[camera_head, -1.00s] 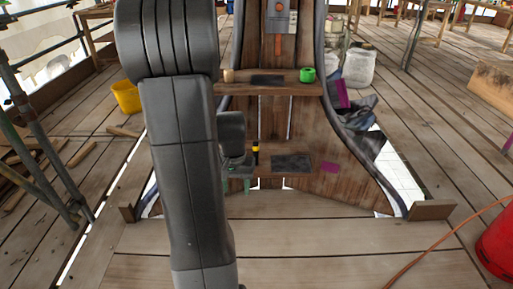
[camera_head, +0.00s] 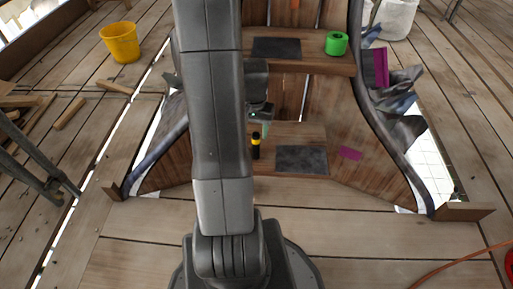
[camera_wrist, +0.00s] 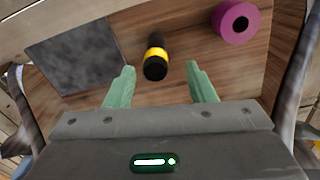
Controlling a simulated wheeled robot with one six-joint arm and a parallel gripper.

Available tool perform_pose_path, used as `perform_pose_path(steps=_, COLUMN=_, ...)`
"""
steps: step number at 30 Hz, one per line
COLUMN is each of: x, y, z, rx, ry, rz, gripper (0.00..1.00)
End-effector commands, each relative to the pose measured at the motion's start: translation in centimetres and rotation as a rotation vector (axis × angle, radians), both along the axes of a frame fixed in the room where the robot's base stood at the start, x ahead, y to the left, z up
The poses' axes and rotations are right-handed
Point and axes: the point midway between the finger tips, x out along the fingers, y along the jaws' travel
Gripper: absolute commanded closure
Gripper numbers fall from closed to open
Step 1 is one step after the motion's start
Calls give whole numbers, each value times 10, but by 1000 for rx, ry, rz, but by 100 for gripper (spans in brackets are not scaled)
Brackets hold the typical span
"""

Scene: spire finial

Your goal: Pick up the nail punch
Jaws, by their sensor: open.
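The nail punch appears to be the short black tool with a yellow band (camera_head: 255,146), standing upright on the lower wooden shelf (camera_head: 300,132). In the wrist view the punch (camera_wrist: 156,48) shows nearly end-on, ahead of and between my fingertips. My gripper (camera_wrist: 160,72) is open and empty, its two green fingers apart on either side of the punch's line. In the head view my arm hides most of the gripper, just behind the punch.
A dark square mat (camera_head: 302,158) lies beside the punch; it also shows in the wrist view (camera_wrist: 75,52). A purple roll (camera_wrist: 236,22) sits on the other side. A green roll (camera_head: 336,43) stands on the upper shelf. A yellow bucket (camera_head: 120,42) is on the floor.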

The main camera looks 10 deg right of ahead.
Motion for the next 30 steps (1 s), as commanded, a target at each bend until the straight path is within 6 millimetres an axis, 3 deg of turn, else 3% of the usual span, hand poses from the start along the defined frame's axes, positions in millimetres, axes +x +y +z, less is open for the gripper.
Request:
perform_pose_path(steps=8, x=-2, y=-1, z=-20, rx=0, ry=1, rz=0, gripper=50)
perform_pose_path(steps=18, x=-6, y=-3, z=-64, rx=0, ry=0, rz=0, gripper=50)
perform_pose_path(steps=25, x=-6, y=-2, z=-64, rx=0, ry=-1, rz=0, gripper=50)
perform_pose_path(steps=30, x=-6, y=-2, z=-64, rx=0, ry=-1, rz=0, gripper=83)
